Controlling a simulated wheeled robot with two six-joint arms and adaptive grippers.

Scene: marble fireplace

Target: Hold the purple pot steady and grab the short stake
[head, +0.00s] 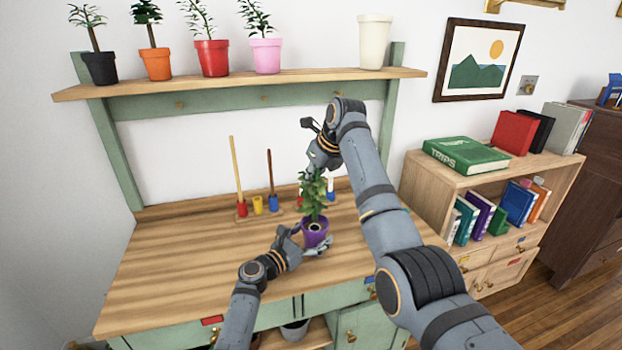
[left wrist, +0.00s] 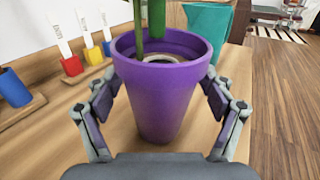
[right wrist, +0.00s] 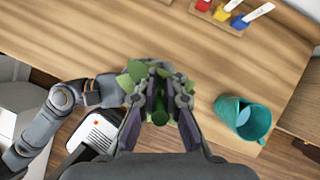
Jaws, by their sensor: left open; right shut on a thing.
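The purple pot (head: 315,236) stands upright on the bench with a leafy plant (head: 312,190). In the left wrist view the pot (left wrist: 155,100) has a pale ring (left wrist: 158,58) inside it. My left gripper (head: 308,246) is open, with one finger on each side of the pot. My right gripper (right wrist: 158,105) is above the pot among the leaves, shut on a green rod (right wrist: 159,117) that looks like the short stake. Leaves and fingers hide most of it. In the rack, a tall pale stake (head: 235,168) stands in the red holder and a brown stake (head: 270,173) in the blue one; the yellow holder (head: 257,204) is empty.
A teal mug (right wrist: 243,120) stands near the pot. Another rack with white tags (left wrist: 72,65) is at the back. Potted plants and a cream pot (head: 373,42) line the shelf (head: 330,76) above. The left part of the bench (head: 180,262) is clear.

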